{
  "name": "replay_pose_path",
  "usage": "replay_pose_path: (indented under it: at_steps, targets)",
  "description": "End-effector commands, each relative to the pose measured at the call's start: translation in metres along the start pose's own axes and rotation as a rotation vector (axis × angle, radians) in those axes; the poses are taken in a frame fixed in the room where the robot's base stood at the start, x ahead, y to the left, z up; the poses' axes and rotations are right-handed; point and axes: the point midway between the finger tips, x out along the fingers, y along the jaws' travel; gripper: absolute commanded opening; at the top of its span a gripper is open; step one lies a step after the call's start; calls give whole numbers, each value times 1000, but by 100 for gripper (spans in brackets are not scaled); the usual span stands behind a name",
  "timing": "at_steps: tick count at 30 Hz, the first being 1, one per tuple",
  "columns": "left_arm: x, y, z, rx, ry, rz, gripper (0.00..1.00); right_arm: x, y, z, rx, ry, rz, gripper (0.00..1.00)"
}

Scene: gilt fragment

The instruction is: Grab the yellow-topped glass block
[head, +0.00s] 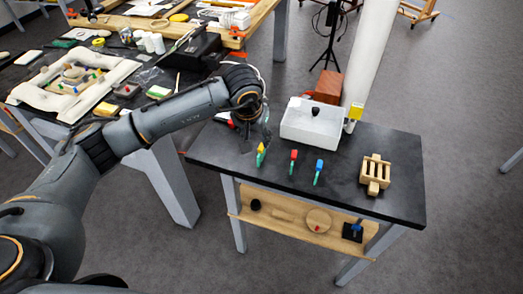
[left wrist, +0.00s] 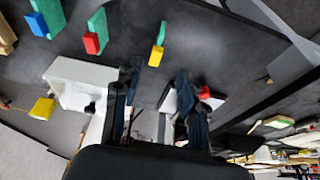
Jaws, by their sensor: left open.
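The yellow-topped block (head: 261,154), with a green lower part, stands on the black table at the left of a row of three. It also shows in the left wrist view (left wrist: 156,55), beyond the fingertips. My left gripper (head: 246,127) is above the table's far left part, behind this block and apart from it. In the left wrist view its two fingers (left wrist: 152,95) are spread with no object held between them. My right gripper is in neither view.
A red-topped block (head: 293,156) and a blue-topped block (head: 319,166) stand to the right. A white tray (head: 311,138) holding a dark object is behind them, with a yellow piece (head: 355,112) at its right. A wooden rack (head: 375,173) sits farther right. The table front is clear.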

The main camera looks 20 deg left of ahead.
Motion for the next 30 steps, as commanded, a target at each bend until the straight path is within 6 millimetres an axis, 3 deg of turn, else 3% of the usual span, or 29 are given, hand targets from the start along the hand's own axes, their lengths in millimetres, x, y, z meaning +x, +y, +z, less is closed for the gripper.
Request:
replay_pose_path:
  at_steps: [3,11,18,27,28,30]
  targets:
    - [15,1,0,0,-2,2,42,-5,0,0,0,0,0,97]
    - [34,4,-3,-1,-4,4,42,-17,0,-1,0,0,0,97]
    - [68,6,-6,-1,-2,3,42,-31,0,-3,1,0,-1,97]
    - [75,6,-6,0,2,4,42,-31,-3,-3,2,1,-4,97]
    - [75,6,-6,0,2,4,39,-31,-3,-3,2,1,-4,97]
    - [75,6,-6,-1,2,4,25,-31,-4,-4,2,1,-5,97]
